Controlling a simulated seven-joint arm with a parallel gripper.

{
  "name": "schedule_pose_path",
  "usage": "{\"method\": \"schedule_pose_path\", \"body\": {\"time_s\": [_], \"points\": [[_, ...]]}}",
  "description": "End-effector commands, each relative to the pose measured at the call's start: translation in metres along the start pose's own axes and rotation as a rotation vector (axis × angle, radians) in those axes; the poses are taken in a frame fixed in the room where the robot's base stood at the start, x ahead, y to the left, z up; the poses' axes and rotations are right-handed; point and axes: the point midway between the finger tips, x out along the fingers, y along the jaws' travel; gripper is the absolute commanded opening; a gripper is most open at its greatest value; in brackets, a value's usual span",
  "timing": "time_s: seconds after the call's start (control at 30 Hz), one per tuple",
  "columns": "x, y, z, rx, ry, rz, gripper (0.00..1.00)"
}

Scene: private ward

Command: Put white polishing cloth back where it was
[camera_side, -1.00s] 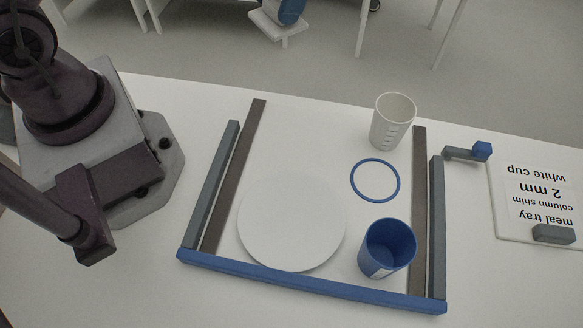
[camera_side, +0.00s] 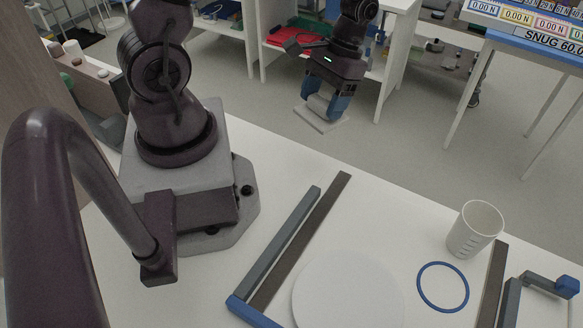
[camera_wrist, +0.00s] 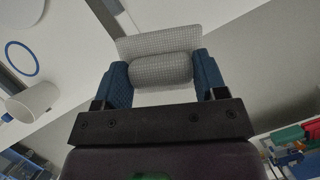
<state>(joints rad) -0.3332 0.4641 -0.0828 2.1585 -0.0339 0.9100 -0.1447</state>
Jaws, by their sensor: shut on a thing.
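My gripper (camera_side: 325,100) hangs beyond the back edge of the white table in the side view, with the floor and shelving behind it. It is shut on the white polishing cloth (camera_side: 320,120), a pale rolled piece with a flat part spreading out. In the wrist view the cloth (camera_wrist: 160,70) lies between the two blue fingers of my gripper (camera_wrist: 162,82), with a fine grid texture on it.
On the table are a white plate (camera_side: 345,290), a white cup (camera_side: 474,229), a blue ring (camera_side: 442,287), dark rails (camera_side: 300,240) and a blue-topped bracket (camera_side: 566,286). A shelf with a red tray (camera_side: 290,65) stands behind.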

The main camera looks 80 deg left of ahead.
Motion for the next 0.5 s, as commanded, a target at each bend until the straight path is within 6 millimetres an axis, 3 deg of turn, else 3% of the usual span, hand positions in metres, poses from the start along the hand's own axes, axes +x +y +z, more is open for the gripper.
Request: {"method": "schedule_pose_path", "body": {"time_s": [0.1,0.3,0.5], "points": [[0.028,-0.016,0.022,-0.145,-0.004,0.059,0.43],[0.057,-0.024,0.045,-0.299,-0.003,0.123,0.43],[0.079,-0.024,0.034,-0.339,-0.007,0.139,0.43]]}}
